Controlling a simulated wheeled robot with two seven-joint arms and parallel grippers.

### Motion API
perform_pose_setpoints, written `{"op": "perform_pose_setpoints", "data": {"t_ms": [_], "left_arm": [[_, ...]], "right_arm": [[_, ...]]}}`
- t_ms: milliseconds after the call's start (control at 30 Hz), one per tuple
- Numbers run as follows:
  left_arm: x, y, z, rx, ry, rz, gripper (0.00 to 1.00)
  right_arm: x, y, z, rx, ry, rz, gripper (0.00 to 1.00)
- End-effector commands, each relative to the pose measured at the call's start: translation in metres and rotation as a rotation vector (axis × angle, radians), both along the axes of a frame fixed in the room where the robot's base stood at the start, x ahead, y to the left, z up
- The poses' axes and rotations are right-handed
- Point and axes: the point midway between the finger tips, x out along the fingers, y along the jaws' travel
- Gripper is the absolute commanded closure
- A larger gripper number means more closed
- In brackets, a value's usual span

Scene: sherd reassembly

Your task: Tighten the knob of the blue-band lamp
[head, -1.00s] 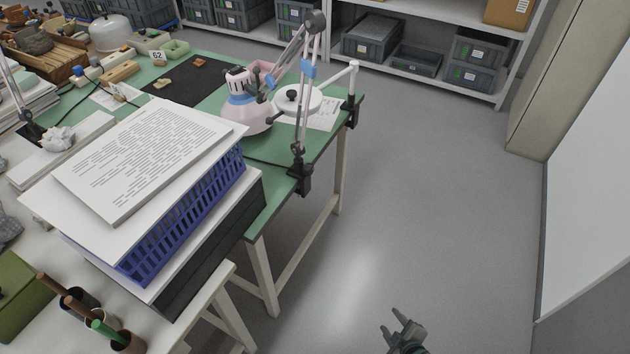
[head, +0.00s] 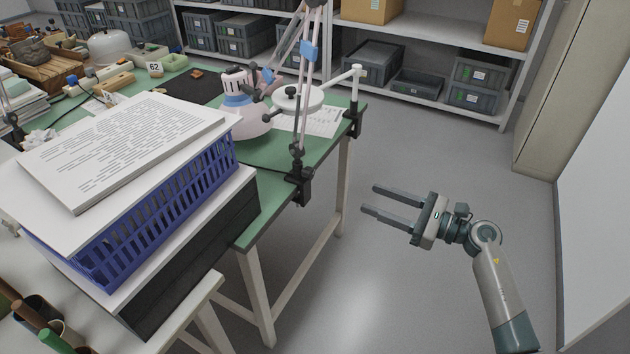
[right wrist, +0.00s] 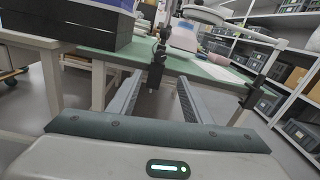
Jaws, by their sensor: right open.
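The blue-band lamp (head: 245,112) stands at the right end of the green-topped table. Its shade is pale pink with a blue band, and its arm (head: 309,80) carries another blue band and rises out of the top of the view. The arm's foot is held by a black clamp (head: 299,186) on the table edge, which also shows in the right wrist view (right wrist: 156,72). I cannot single out the knob for certain. My right gripper (head: 368,199) is open and empty, over the floor to the right of the table, apart from the clamp. My left gripper is not in view.
A blue basket (head: 150,225) with papers on top stands at the near left of the lamp. A white round-headed arm (head: 297,98) is clamped at the table's right corner. Shelves with grey bins (head: 372,62) line the back. The floor (head: 430,150) on the right is clear.

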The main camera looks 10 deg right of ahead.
Motion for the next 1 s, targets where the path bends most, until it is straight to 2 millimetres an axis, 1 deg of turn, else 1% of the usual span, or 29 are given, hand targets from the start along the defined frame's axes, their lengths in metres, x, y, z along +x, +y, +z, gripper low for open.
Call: {"op": "perform_pose_setpoints", "data": {"t_ms": [267, 467, 600, 667, 1000], "left_arm": [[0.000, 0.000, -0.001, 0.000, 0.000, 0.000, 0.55], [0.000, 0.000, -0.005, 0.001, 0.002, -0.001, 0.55], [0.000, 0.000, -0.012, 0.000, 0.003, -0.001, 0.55], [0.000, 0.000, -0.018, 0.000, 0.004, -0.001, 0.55], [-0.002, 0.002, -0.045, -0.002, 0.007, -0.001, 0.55]], "right_arm": [[0.001, 0.001, 0.000, 0.005, 0.003, -0.001, 0.55], [0.008, 0.010, 0.001, 0.008, 0.003, -0.002, 0.55], [0.018, 0.024, 0.002, 0.009, 0.003, 0.000, 0.55], [0.024, 0.031, 0.002, 0.010, 0.003, -0.001, 0.55], [0.062, 0.080, 0.002, 0.012, 0.005, -0.001, 0.55]]}}
